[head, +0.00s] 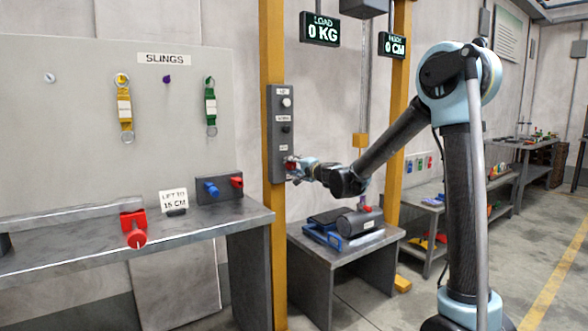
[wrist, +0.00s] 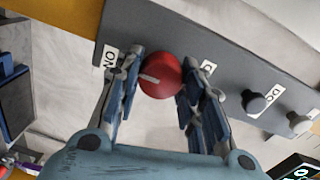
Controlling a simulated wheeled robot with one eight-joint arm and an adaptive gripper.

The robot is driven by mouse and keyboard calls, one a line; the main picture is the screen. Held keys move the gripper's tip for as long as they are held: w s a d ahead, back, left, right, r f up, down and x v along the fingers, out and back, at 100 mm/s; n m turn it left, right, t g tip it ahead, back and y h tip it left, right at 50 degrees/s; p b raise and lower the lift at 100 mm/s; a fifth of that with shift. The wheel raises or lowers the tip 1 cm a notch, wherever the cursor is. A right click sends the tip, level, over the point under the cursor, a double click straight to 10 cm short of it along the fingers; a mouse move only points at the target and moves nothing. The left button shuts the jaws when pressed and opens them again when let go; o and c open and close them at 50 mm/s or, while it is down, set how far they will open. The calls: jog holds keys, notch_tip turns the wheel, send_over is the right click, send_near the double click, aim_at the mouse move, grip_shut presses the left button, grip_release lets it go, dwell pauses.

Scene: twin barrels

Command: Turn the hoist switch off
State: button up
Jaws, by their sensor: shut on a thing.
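The hoist switch is a red round knob (wrist: 160,77) with a white line, on a grey control panel (head: 281,133) fixed to a yellow post. In the wrist view the line points left, toward the side with the "ON" label (wrist: 110,57). A second label (wrist: 207,68) on the other side is partly hidden by a finger. My gripper (wrist: 158,80) is shut on the knob, one finger on each side. In the head view my gripper (head: 298,168) reaches the lower end of the panel and mostly hides the knob.
Displays above read load 0 KG (head: 320,30) and hook 0 CM (head: 393,45). A low table (head: 305,241) with a dark twin-barrel load (head: 358,221) stands below my arm. A sling board (head: 60,120) is left.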

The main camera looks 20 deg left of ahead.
jog(key=o, duration=1.1)
jog(key=shift+f, duration=0.1)
jog(key=shift+c, duration=0.2)
jog(key=v, duration=1.2)
jog(key=shift+w, duration=0.15)
jog(key=shift+d, duration=0.1)
